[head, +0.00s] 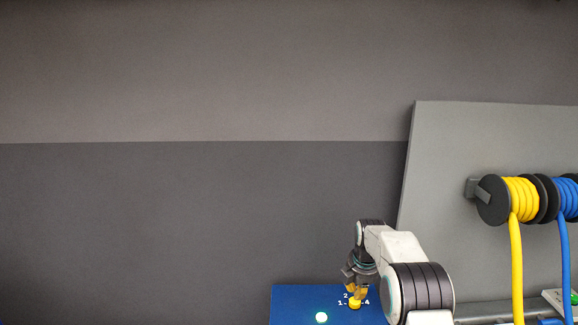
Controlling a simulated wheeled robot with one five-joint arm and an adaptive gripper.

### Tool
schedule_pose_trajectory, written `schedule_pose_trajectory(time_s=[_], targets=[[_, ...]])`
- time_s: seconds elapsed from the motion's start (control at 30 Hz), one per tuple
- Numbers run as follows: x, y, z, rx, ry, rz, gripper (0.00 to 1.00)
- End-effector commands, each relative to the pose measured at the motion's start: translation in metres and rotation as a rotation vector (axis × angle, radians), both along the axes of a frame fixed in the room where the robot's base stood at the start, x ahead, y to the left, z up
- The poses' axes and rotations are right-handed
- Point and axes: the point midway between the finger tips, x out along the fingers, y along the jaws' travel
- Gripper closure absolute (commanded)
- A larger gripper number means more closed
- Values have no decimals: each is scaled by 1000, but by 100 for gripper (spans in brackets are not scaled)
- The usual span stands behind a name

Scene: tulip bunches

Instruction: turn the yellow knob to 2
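The yellow knob (355,306) sits on a blue panel (290,301) at the bottom of the head view. White marks 1, 2 and 4 show around it; the spot between 2 and 4 is covered by my gripper. Which mark the knob points to is too small to tell. My gripper (357,292) hangs pointing down right over the knob, its fingertips at or just above the knob's top. I cannot tell whether they touch it or how far apart they are.
A lit green-white lamp (321,317) is on the blue panel left of the knob. At right, a grey board (440,150) carries a yellow hose reel (521,199) and a blue hose reel (567,198), with hoses hanging down. The space left of the panel is clear.

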Motion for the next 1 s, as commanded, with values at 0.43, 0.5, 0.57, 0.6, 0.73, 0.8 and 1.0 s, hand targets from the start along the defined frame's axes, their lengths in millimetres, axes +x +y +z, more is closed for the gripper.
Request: schedule_pose_trajectory(time_s=[0.43, 0.5, 0.57, 0.6, 0.73, 0.8, 1.0], targets=[[0, 0, -36, 1, 2, -3, 100], [0, 0, -43, 1, 2, -3, 100], [0, 0, -50, 1, 2, -3, 100], [0, 0, -54, 1, 2, -3, 100], [0, 0, -64, 1, 2, -3, 100], [0, 0, -67, 1, 2, -3, 100], [0, 0, -69, 1, 2, -3, 100]])
